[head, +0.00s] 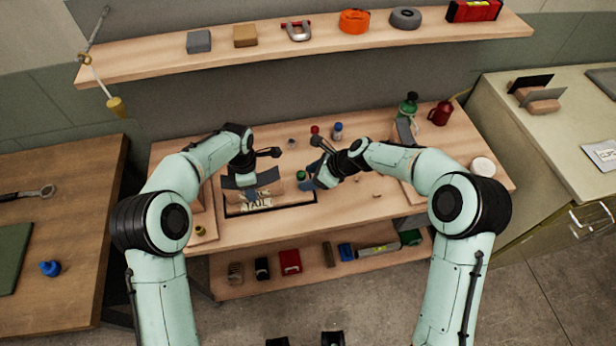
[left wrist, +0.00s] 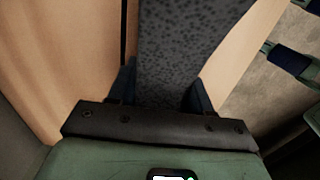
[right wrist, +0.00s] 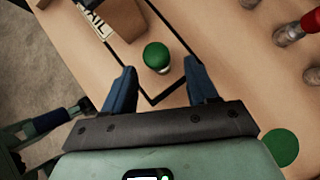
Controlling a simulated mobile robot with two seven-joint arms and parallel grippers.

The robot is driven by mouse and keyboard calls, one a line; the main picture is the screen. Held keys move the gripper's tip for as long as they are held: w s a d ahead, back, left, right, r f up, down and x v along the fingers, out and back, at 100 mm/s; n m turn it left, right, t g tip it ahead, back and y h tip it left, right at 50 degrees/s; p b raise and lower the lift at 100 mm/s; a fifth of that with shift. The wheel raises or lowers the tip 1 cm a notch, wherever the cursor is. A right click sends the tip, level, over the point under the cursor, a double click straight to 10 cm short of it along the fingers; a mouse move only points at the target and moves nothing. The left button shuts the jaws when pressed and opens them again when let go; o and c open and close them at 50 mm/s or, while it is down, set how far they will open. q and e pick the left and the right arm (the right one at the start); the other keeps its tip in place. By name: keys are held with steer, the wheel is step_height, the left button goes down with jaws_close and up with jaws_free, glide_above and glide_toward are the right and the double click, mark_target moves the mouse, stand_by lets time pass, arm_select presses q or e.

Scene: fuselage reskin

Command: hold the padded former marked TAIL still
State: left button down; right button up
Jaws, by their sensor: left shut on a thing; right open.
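The padded former marked TAIL (head: 258,204) lies on the workbench inside a black outline, its pale label facing the front edge. My left gripper (head: 250,190) is over it from behind. In the left wrist view its fingers (left wrist: 160,82) stand on both sides of a dark grey speckled pad (left wrist: 178,45), shut on it. My right gripper (head: 307,185) is open and empty, just right of the former. In the right wrist view, part of the brown former (right wrist: 122,16) shows at the top left, apart from the open fingers (right wrist: 158,82).
A green-capped small bottle (right wrist: 156,56) stands on the bench in front of my right fingers. Red- and blue-topped bottles (head: 337,131) stand behind. A shelf (head: 270,56) runs above.

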steer(key=v, duration=0.3)
steer(key=shift+s+d+r, duration=0.1)
steer(key=shift+d+r, duration=0.1)
steer(key=shift+r, duration=0.1)
arm_select(q)
steer(key=shift+c, duration=2)
jaws_free()
